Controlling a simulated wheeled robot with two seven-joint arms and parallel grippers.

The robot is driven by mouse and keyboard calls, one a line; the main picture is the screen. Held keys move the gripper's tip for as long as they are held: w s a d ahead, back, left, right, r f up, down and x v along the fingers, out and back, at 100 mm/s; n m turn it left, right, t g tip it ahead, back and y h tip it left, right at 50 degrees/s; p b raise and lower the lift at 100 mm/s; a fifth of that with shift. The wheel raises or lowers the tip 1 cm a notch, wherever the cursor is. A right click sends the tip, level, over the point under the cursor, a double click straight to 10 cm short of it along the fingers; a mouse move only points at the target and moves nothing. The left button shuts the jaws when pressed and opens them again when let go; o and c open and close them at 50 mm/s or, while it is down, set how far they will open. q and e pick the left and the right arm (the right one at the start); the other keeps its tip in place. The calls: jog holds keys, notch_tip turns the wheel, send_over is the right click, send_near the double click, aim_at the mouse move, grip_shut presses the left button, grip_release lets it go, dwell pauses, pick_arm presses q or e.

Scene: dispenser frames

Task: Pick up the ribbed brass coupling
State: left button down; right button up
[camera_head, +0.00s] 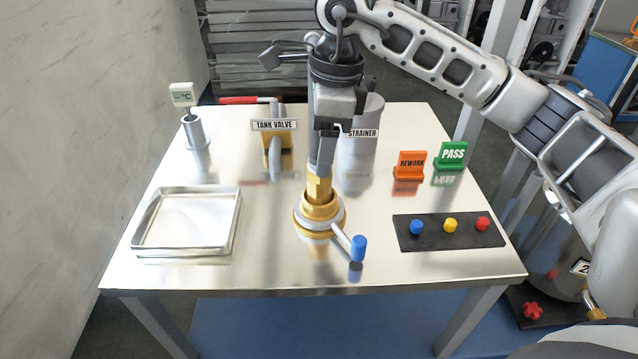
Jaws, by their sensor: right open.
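A brass fitting (319,187) stands upright in the middle of the steel table, on a round brass base (303,213) with a grey ring. A lever with a blue handle (358,247) comes off the ring to the front right. I cannot clearly make out ribs on the brass. My right gripper (320,170) points straight down at the top of the fitting. Its fingers are open and hide part of the fitting's top; I cannot tell whether they touch it. My left gripper is not in view.
An empty metal tray (137,243) lies at left. A dark strip (437,241) with blue, yellow and red buttons lies at right. Behind stand the TANK VALVE sign (274,125), the STRAINER cylinder (372,108), orange REWORK (410,164) and green PASS (451,155) signs, and a temperature display (182,94).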

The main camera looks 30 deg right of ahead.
aim_at(318, 180)
jog(key=shift+w+a+f+p, duration=0.1)
jog(key=shift+w+f+p, duration=0.1)
jog(key=shift+f, duration=1.1)
jog(key=shift+w+a+f+p, duration=0.1)
jog(key=shift+w+f+p, duration=0.1)
jog(key=shift+f, duration=1.05)
jog(key=shift+w+a+f+p, duration=0.1)
jog(key=shift+f+p, duration=0.1)
jog(key=shift+f, duration=1.1)
jog(key=shift+r, duration=0.1)
grip_shut()
